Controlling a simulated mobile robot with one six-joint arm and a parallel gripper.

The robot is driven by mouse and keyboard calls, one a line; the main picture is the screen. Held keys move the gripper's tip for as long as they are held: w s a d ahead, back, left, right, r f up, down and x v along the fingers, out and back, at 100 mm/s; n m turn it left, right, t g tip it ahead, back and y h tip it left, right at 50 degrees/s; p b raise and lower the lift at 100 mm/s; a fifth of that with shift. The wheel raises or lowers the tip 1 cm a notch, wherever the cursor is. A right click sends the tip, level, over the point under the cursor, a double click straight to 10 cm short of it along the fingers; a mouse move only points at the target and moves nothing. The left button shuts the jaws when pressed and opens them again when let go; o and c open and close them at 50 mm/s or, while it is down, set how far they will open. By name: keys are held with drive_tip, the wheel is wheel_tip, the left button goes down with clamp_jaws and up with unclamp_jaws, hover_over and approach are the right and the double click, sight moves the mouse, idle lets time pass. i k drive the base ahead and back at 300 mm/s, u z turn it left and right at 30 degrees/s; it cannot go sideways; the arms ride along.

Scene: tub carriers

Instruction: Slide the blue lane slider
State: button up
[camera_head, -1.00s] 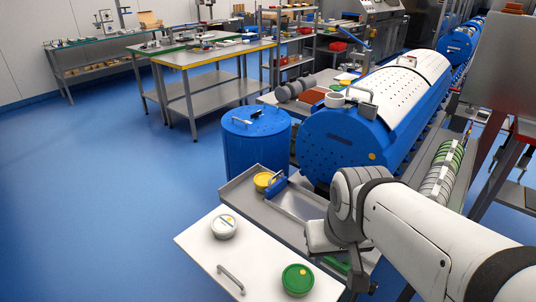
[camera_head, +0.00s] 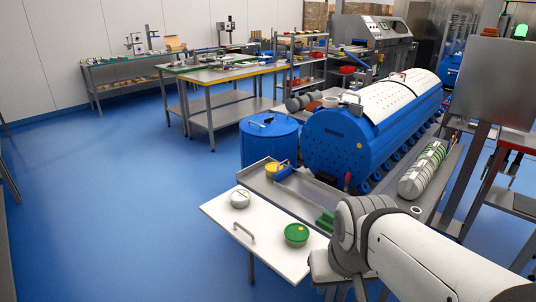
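A small blue block (camera_head: 284,173), which looks like the blue lane slider, sits at the left end of the grey metal tray (camera_head: 262,185), right beside a yellow tub (camera_head: 272,168). A green block (camera_head: 325,222) lies at the tray's near right end. My gripper (camera_head: 332,268) is at the lower middle, below my white wrist, to the right of the white board and apart from the blue slider. Its fingers are mostly hidden or too small to make out, so I cannot see if it holds anything.
A white board (camera_head: 268,248) with a handle (camera_head: 244,230) carries a white tub (camera_head: 240,198) and a green-lidded tub (camera_head: 296,234). A blue drum (camera_head: 268,142) and a large blue cylinder machine (camera_head: 345,145) stand behind the tray. The blue floor at left is clear.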

sight(279, 175)
drive_tip(key=u, duration=1.45)
drive_tip(key=i, duration=2.6)
drive_tip(key=z, duration=3)
drive_tip(key=i, duration=0.5)
drive_tip(key=z, duration=0.05)
